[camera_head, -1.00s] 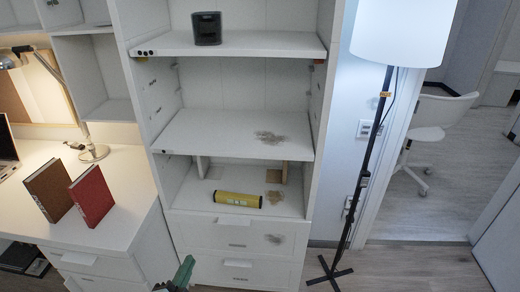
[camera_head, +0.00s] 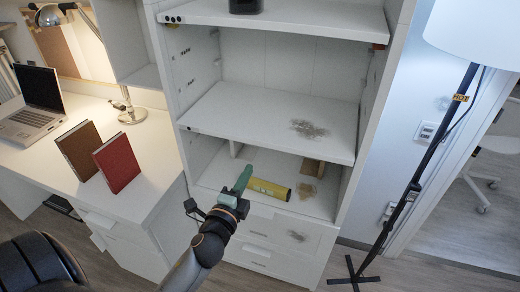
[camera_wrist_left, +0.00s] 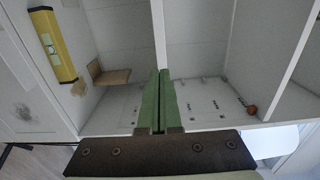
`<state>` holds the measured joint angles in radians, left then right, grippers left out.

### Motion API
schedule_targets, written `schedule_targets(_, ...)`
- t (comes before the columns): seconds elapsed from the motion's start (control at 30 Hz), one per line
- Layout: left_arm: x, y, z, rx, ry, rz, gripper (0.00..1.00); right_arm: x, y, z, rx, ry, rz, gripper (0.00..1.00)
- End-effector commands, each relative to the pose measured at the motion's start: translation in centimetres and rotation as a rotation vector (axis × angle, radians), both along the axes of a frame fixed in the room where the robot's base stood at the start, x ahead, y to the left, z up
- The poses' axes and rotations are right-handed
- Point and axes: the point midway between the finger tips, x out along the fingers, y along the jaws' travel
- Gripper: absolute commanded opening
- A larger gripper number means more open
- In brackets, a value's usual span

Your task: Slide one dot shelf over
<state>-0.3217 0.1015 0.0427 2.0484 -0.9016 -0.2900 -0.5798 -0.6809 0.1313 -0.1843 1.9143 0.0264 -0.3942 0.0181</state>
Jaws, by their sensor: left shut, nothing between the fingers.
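The tall white shelf unit has a middle shelf (camera_head: 255,112) with small dark dots near the left end of its front edge; their number is hard to tell. The upper shelf (camera_head: 285,17) has several clearer dots at its left end. The bottom compartment floor (camera_head: 318,205) shows no dot that I can make out. My left gripper (camera_head: 243,179) is shut and empty, its green fingers in front of the bottom compartment, below the middle shelf. In the left wrist view the shut fingers (camera_wrist_left: 160,76) point towards a shelf edge (camera_wrist_left: 158,35); contact cannot be told. My right gripper is out of view.
Two books (camera_head: 117,162), a laptop (camera_head: 38,100) and a lamp (camera_head: 130,110) occupy the left desk. A floor lamp (camera_head: 432,150) stands right.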

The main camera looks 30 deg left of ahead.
Motion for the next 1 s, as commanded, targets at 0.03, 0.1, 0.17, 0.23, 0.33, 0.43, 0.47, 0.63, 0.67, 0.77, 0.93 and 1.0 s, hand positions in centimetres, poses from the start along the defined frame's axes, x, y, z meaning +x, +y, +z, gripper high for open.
schedule_targets(0.03,1.1,0.2,0.3,0.001,-0.003,-0.001,0.0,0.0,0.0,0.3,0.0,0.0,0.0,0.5)
schedule_targets(0.1,2.4,0.6,0.2,0.0,-0.002,-0.001,0.0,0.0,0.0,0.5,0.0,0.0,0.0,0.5)
schedule_targets(0.17,3.5,0.8,0.2,0.0,-0.002,0.0,0.0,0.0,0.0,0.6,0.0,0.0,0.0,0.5)
schedule_targets(0.23,4.7,1.1,0.2,0.0,-0.002,0.0,0.0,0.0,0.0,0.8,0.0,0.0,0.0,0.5)
schedule_targets(0.33,6.2,1.5,0.2,-0.002,-0.001,0.0,0.0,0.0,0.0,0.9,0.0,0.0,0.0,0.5)
schedule_targets(0.43,7.5,1.8,0.1,-0.002,0.0,0.001,0.0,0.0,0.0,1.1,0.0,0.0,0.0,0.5)
schedule_targets(0.47,7.8,1.9,0.1,-0.002,0.0,0.0,0.0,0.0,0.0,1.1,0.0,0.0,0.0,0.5)
schedule_targets(0.63,8.8,2.1,0.0,-0.001,0.0,-0.001,0.0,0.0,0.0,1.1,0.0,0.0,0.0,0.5)
schedule_targets(0.67,8.8,2.1,0.0,-0.002,0.0,-0.001,0.0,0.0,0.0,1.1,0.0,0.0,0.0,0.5)
schedule_targets(0.77,8.9,2.1,0.0,-0.002,0.001,-0.001,0.0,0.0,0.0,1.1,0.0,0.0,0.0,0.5)
schedule_targets(0.93,8.9,2.1,0.0,-0.002,0.001,-0.001,0.0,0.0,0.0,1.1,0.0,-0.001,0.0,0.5)
schedule_targets(1.0,8.9,2.1,0.0,-0.002,0.001,-0.001,0.0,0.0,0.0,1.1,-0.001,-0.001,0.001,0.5)
